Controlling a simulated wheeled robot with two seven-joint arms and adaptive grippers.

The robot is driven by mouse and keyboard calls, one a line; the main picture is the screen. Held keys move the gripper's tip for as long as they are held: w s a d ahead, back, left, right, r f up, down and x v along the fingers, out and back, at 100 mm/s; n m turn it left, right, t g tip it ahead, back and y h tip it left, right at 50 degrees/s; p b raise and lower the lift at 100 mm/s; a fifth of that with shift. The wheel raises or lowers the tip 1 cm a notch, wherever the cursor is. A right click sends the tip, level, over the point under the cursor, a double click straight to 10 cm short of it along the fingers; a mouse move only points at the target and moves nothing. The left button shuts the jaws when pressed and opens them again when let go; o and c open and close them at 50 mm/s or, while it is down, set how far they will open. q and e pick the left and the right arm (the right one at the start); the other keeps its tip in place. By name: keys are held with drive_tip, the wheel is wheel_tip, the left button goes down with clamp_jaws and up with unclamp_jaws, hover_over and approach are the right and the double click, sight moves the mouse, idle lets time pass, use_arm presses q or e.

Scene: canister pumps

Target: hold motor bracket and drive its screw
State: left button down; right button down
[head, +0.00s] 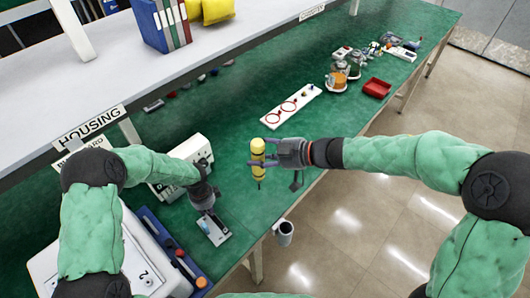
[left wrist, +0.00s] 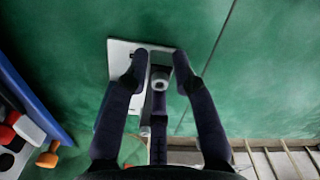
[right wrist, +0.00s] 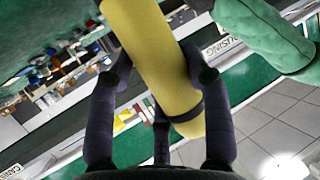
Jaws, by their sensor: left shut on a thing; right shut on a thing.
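The motor bracket (head: 215,230) is a small pale plate with a dark upright part, on the green bench near its front edge. In the left wrist view its grey block (left wrist: 160,82) stands between my left fingers. My left gripper (head: 207,208) is shut on the bracket from above. My right gripper (head: 264,153) is shut on a yellow screwdriver (head: 258,160), held above the bench with its dark tip pointing down, right of and apart from the bracket. The screwdriver's yellow body fills the middle of the right wrist view (right wrist: 155,60). I cannot make out the screw.
A white machine (head: 165,185) stands behind my left arm. A blue tray (head: 170,245) with tools lies left of the bracket. A white board with red rings (head: 290,105) and a red bin (head: 377,88) lie farther back. A grey cup (head: 284,232) hangs at the front edge.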

drive_tip(key=s+a+f+n+g, duration=0.2)
drive_tip(key=s+a+g, duration=0.1)
drive_tip(key=a, duration=0.3)
drive_tip(key=s+a+f+n+g, duration=0.2)
drive_tip(key=s+a+n+g, duration=0.1)
drive_tip(key=s+a, duration=0.3)
drive_tip(key=shift+s+a+f+n+g, duration=0.15)
drive_tip(key=shift+f+n+g, duration=0.15)
drive_tip(key=shift+f, duration=0.2)
wheel_tip(320, 180, down, 6)
drive_tip(key=shift+f, duration=0.15)
drive_tip(key=shift+s+f, duration=0.1)
drive_tip(key=shift+f, duration=0.25)
idle(2.3)
drive_tip(key=shift+a+r, duration=0.1)
drive_tip(key=shift+r, duration=2.45)
